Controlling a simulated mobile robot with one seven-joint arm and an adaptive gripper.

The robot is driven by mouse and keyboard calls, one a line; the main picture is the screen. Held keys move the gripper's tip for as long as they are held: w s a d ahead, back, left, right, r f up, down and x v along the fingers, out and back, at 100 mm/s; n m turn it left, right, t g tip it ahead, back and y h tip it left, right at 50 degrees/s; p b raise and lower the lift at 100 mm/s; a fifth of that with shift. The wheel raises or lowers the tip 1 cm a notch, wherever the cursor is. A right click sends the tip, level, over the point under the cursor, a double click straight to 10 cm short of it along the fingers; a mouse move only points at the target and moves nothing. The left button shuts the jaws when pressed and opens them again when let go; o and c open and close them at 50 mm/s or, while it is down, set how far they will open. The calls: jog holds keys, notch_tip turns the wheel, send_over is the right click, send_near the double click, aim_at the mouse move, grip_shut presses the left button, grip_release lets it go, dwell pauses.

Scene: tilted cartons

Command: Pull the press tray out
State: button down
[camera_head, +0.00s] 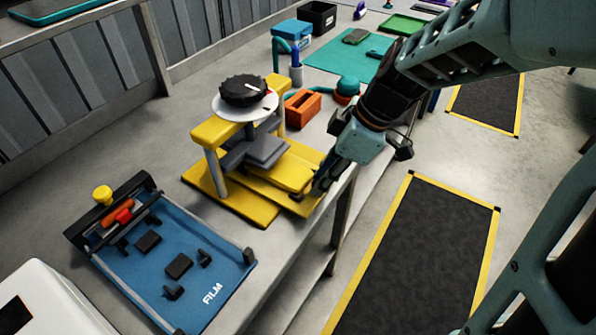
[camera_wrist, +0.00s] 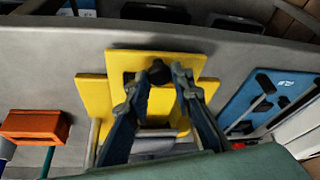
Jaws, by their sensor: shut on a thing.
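The press stands on the bench in the head view, with a yellow base (camera_head: 240,208), a yellow frame, a black knob (camera_head: 243,90) over a white disc, and a grey plate (camera_head: 262,150). The yellow press tray (camera_head: 283,172) lies low at its front side, towards the bench edge. My gripper (camera_head: 312,192) is down at the tray's outer end. In the wrist view the tray's yellow plate (camera_wrist: 150,58) is behind my gripper (camera_wrist: 157,82), whose fingers are closed around a small black handle (camera_wrist: 159,70). The fingers hide part of the handle and tray.
A blue FILM board (camera_head: 190,262) with black clips lies at the left front. An orange block (camera_head: 303,107), a cup (camera_head: 296,74) and a teal mat (camera_head: 345,57) are behind the press. The bench edge runs close beside my gripper, with open floor beyond.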

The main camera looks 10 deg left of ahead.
jog(key=s+d+b, duration=0.2)
jog(key=s+d, duration=0.1)
jog(key=d, duration=0.5)
jog(key=shift+s, duration=0.15)
jog(key=shift+d, duration=0.1)
jog(key=c, duration=1.7)
grip_release()
jog(key=d, duration=0.8)
jog(key=d+r, duration=0.1)
jog(key=d, duration=0.3)
jog(key=shift+d, duration=0.25)
jog(key=shift+r, duration=0.1)
